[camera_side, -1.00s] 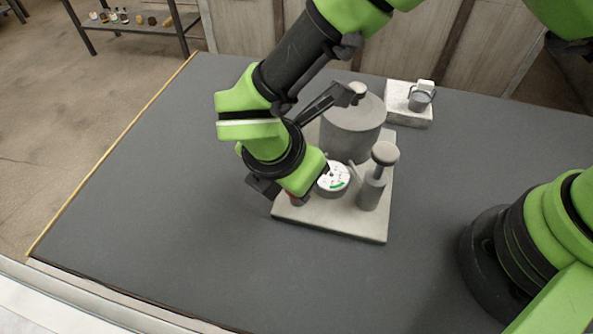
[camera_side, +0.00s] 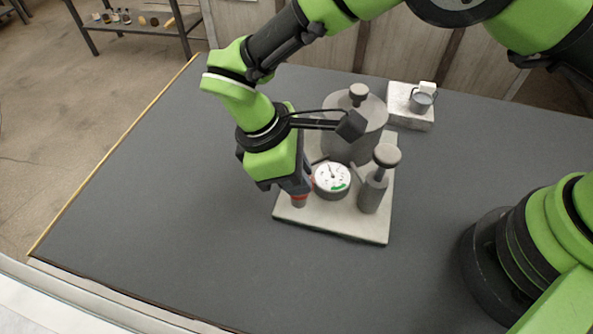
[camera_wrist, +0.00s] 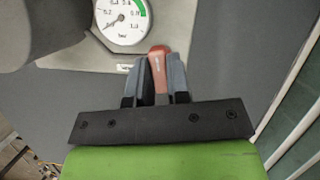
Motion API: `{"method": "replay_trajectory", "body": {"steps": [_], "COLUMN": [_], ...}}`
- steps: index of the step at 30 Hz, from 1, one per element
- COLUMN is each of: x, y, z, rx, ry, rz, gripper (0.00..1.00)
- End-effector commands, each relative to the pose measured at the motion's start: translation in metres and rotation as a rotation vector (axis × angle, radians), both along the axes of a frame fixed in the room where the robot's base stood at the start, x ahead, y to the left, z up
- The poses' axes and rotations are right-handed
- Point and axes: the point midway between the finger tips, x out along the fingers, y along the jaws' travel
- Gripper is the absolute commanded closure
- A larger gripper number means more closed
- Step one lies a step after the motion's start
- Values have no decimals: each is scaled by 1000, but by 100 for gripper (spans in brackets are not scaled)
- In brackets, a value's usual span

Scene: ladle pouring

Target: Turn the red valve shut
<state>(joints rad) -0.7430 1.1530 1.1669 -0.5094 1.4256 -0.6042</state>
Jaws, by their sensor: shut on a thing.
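The red valve (camera_side: 299,198) sits on a grey stub at the front left corner of the pale base plate (camera_side: 340,225). In the wrist view its red lever (camera_wrist: 158,62) lies between the two grey fingers. My gripper (camera_wrist: 159,75) is shut on the lever, with a finger on each side. In the side view my gripper (camera_side: 299,189) comes down over the valve and hides part of it. The round white gauge (camera_side: 332,178) is close beside the valve. In the wrist view the gauge (camera_wrist: 121,18) shows its dark needle pointing away from the green band.
A large grey lidded tank (camera_side: 352,128) stands behind the gauge. A grey hand pump (camera_side: 374,190) with a round knob stands at the plate's right. A small pale block with a cup (camera_side: 420,100) is at the back. The table's left side is clear.

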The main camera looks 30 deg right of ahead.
Motion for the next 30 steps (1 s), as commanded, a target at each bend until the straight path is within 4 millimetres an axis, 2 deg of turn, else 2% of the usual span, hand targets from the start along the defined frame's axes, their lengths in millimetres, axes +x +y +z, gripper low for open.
{"method": "replay_trajectory", "body": {"steps": [12, 30], "x": [0, 0], "y": [-2, -2], "z": [0, 0], "rx": [-5, -6], "ry": [4, 5], "rz": [-214, -252], "gripper": [100, 100]}}
